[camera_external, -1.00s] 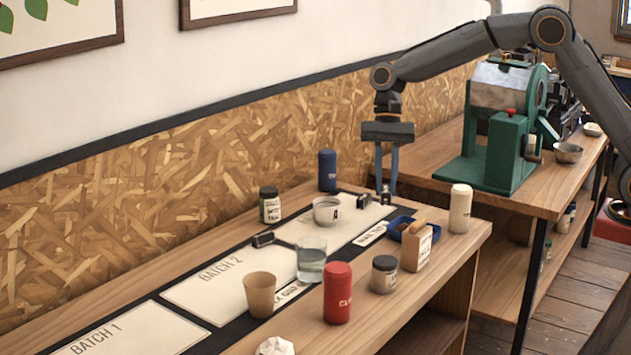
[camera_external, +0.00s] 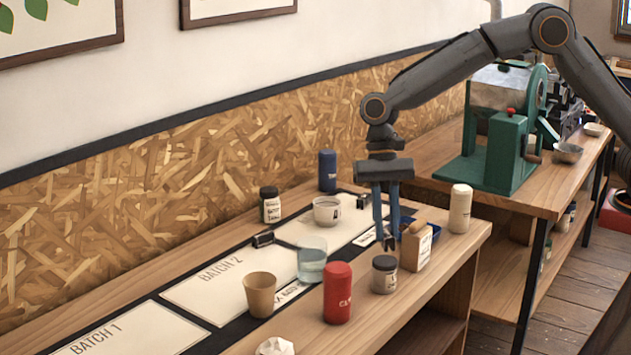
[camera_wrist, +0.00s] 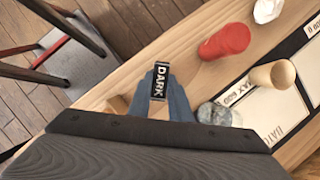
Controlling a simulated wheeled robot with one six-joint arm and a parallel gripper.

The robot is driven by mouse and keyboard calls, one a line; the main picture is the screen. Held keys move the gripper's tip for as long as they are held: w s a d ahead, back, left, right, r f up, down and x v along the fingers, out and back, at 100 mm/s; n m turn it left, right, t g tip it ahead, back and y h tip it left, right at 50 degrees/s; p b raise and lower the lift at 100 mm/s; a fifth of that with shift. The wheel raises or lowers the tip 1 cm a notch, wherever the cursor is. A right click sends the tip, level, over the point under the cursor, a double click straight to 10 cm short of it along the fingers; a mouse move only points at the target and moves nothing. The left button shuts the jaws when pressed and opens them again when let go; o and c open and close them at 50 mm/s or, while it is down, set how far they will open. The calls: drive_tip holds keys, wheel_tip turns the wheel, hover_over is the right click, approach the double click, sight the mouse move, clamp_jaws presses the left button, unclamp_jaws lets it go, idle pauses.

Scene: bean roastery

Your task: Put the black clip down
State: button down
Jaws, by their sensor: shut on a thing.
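My gripper (camera_external: 390,240) is shut on a small black clip, whose dark body shows at the fingertips (camera_external: 390,243). In the wrist view the black clip (camera_wrist: 160,80) has a face reading "DARK" and sits between the blue fingers. In the external view it appears just above and behind the dark-lidded jar (camera_external: 384,275), left of the kraft bag (camera_external: 416,249); I cannot tell whether it touches anything. Two other dark clips lie on the mat, one near the glass (camera_external: 263,239) and one near the white cup (camera_external: 363,201).
A red canister (camera_external: 337,292), a tan cup (camera_external: 260,294) and a water glass (camera_external: 311,261) stand left of the gripper. The BATCH 1 card (camera_external: 120,335) is clear.

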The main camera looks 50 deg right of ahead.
sight(385, 229)
drive_tip(key=shift+f+p, duration=0.5)
drive_tip(key=shift+f, duration=1.35)
drive_tip(key=shift+f, duration=0.1)
drive_tip(key=c, duration=1.6)
unclamp_jaws()
drive_tip(key=b+v, duration=0.4)
drive_tip(key=v, duration=0.8)
drive_tip(key=s+d+f+n+t, duration=0.1)
drive_tip(key=d+f+n, duration=0.15)
drive_tip(key=d, duration=0.85)
drive_tip(key=s+d+f+n+t+h, duration=0.1)
drive_tip(key=s+d+f+n, duration=0.1)
drive_tip(key=s+d, duration=0.4)
drive_tip(key=s+d+f+n+t+h, duration=0.1)
drive_tip(key=s+d+f, duration=0.4)
drive_tip(key=d, duration=0.5)
drive_tip(key=s+d+f+n+t+h, duration=0.1)
drive_tip(key=s+d+f+n, duration=0.2)
drive_tip(key=s+d, duration=0.5)
drive_tip(key=shift+s+d+f+n, duration=0.1)
drive_tip(key=shift+s+f+n, duration=0.15)
drive_tip(key=shift+f, duration=0.15)
